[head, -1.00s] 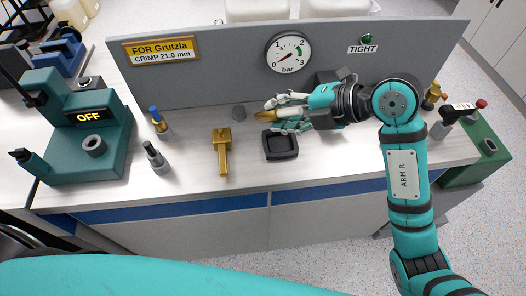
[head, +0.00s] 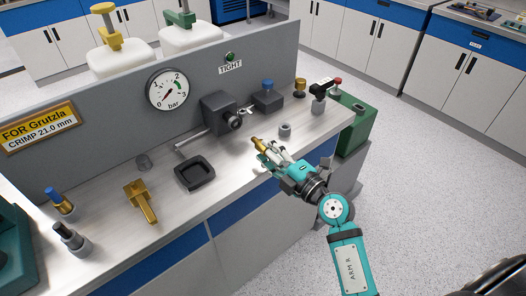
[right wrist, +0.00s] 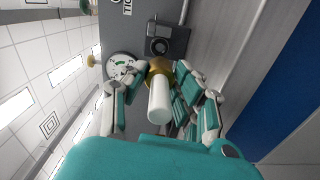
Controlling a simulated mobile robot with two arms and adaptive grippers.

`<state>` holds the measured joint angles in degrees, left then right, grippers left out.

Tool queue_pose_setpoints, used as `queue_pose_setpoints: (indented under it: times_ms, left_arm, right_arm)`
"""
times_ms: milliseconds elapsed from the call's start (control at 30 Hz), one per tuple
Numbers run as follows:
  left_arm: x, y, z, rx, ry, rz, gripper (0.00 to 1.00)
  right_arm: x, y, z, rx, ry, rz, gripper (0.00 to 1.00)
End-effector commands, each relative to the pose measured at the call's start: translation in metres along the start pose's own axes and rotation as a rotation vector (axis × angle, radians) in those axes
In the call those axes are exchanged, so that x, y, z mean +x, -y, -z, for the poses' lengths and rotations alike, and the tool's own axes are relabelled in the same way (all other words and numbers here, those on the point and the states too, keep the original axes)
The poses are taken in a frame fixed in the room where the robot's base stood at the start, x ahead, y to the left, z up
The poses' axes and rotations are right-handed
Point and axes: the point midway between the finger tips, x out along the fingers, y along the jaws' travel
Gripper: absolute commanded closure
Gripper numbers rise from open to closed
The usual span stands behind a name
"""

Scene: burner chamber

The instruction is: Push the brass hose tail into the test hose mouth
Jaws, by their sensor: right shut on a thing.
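My right gripper (head: 278,156) is shut on the brass hose tail (head: 258,144), whose brass tip sticks out beyond the fingers toward the upper left. In the right wrist view the gripper (right wrist: 160,85) surrounds a piece with a white cylinder near me and a brass end (right wrist: 160,68) beyond it. The test hose mouth seems to be the round opening (head: 236,123) on the dark grey block (head: 217,106) by the panel. The hose tail is apart from it, nearer the bench front. The block also shows ahead in the right wrist view (right wrist: 160,28). My left gripper is not in view.
A black tray (head: 178,178) and a brass tool (head: 140,202) lie left of the gripper. A small grey ring (head: 285,130) stands close behind it. The gauge (head: 167,90) reads near zero.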

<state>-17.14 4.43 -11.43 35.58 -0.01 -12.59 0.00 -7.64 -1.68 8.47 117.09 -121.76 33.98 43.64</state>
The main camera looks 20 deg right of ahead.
Motion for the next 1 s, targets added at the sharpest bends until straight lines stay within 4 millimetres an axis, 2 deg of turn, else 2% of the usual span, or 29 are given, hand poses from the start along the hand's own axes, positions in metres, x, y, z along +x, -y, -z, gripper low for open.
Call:
queue_pose_setpoints:
  times_ms: [167,333,700,1000]
  left_arm:
    - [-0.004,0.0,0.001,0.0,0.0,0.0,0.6]
    - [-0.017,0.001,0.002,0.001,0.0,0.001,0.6]
    - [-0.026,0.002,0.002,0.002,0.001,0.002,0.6]
    - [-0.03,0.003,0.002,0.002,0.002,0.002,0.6]
  right_arm:
    - [0.0,-0.002,0.001,0.0,-0.001,0.001,1.0]
    - [-0.002,-0.005,0.0,0.0,0.001,0.008,1.0]
    - [0.036,-0.003,0.0,0.001,0.0,0.004,1.0]
    - [0.054,-0.001,0.0,0.0,0.001,0.005,1.0]
